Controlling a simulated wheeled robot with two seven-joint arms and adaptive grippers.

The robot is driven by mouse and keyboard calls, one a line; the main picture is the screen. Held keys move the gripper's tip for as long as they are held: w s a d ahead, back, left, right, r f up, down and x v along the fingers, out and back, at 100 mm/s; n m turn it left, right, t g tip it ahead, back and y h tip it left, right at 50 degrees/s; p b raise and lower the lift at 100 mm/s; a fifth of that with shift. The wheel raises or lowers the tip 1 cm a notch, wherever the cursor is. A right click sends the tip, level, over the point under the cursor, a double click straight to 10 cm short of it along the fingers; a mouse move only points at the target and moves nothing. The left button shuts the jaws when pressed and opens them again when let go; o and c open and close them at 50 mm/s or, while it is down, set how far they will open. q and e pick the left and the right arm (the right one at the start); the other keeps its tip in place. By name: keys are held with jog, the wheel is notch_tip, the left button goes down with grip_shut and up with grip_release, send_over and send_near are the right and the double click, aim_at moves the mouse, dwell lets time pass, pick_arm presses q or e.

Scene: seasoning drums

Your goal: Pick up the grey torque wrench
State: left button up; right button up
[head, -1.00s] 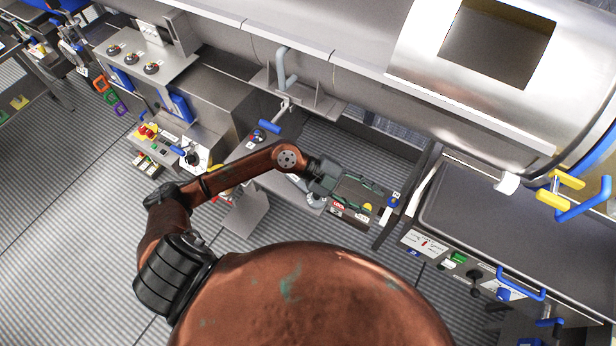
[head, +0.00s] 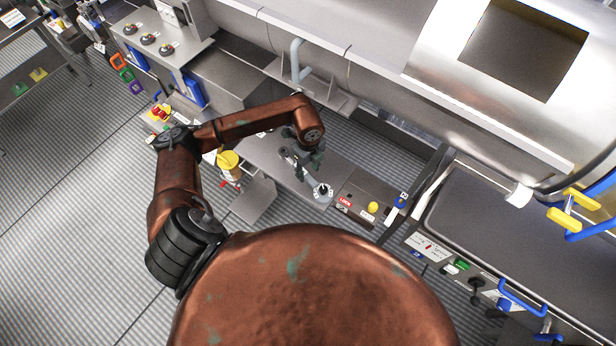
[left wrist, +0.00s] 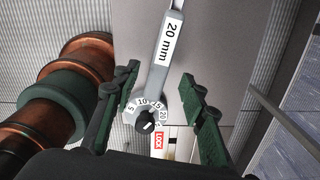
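The grey torque wrench (left wrist: 165,45) lies on a grey metal surface in the left wrist view. Its shaft has a white "20 mm" label, and a numbered dial with a black knob is at its lower end. In the head view its dial end (head: 322,192) shows just below my left gripper (head: 310,163), which hides part of the shaft. My left gripper, also in the left wrist view (left wrist: 162,100), is open and points down. Its fingers are on either side of the wrench in that view, with no contact visible. My right gripper is not in view.
A panel with a red LOCK label (head: 345,202) and a yellow button (head: 373,207) is right of the wrench. A yellow-topped item (head: 229,160) stands to the left. The large steel drum (head: 400,90) is behind. Open striped floor (head: 80,230) lies left.

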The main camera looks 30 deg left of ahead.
aim_at(308, 176)
pick_arm(q)
jog(key=shift+f, duration=1.5)
grip_shut()
